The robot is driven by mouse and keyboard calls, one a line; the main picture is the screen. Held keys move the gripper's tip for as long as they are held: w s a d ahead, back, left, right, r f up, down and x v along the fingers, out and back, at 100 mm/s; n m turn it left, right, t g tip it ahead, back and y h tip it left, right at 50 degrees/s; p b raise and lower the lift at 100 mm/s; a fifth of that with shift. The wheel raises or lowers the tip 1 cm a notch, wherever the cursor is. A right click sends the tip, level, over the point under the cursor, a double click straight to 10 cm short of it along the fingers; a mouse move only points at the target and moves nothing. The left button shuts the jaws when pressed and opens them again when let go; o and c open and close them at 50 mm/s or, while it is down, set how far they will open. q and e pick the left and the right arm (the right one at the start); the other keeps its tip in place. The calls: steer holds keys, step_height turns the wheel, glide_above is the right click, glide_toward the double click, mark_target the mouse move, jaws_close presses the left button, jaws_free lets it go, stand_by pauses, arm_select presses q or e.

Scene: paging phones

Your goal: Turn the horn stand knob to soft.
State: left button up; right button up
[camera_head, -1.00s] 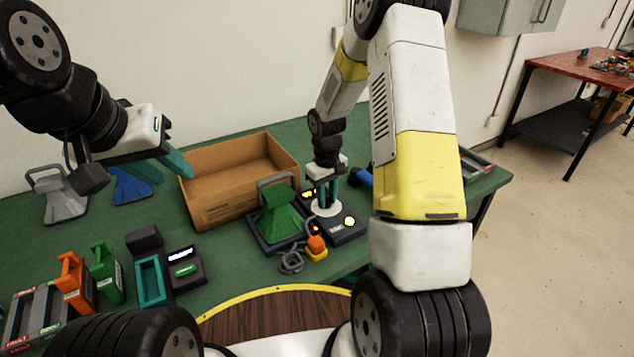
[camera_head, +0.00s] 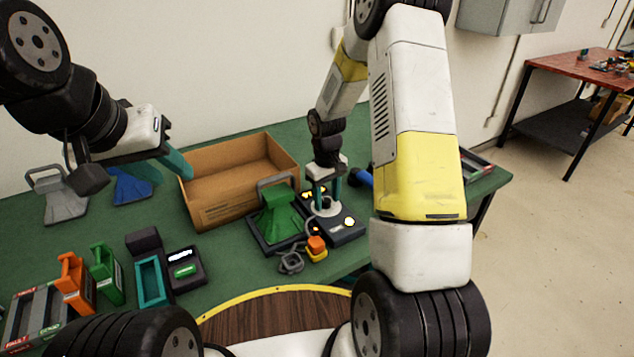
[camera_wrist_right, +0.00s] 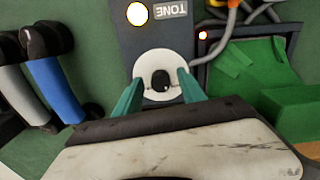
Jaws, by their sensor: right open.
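The tone box (camera_head: 345,228) is a dark unit beside the green horn (camera_head: 280,216) in the head view. Its round white dial (camera_wrist_right: 150,66) carries a small black knob (camera_wrist_right: 161,80) in the right wrist view, near the printed word TONE. My right gripper (camera_wrist_right: 160,77) is open, with one teal finger on each side of the knob and visible gaps between. In the head view the right gripper (camera_head: 324,190) points down over the dial and hides part of it. My left gripper (camera_head: 163,166) is held apart, open and empty near the blue horn (camera_head: 131,187). No soft marking is readable.
An open cardboard box (camera_head: 215,211) stands behind the green horn. An orange button on a yellow base (camera_head: 317,250) and a grey cable lie in front. A grey horn (camera_head: 58,196), orange and green handled blocks and a teal tray (camera_head: 149,281) occupy the left.

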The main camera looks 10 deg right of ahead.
step_height(320, 180, up, 8)
steer(key=shift+a+f, duration=0.1)
steer(key=shift+a, duration=0.05)
stand_by(0.4)
step_height(320, 180, up, 9)
steer(key=m+t, duration=0.1)
glide_above(326, 201)
steer(key=s, duration=0.4)
steer(key=s+a+r+m+t+y, duration=0.1)
steer(key=s+r+t, duration=0.1)
steer(key=s+r, duration=0.4)
steer(key=s+a+r+m+t+y, duration=0.1)
steer(key=s+r, duration=0.6)
steer(key=s, duration=0.7)
steer(key=shift+r+m+t+y, duration=0.3)
steer(key=shift+m+t, duration=0.5)
steer(key=shift+t, duration=0.2)
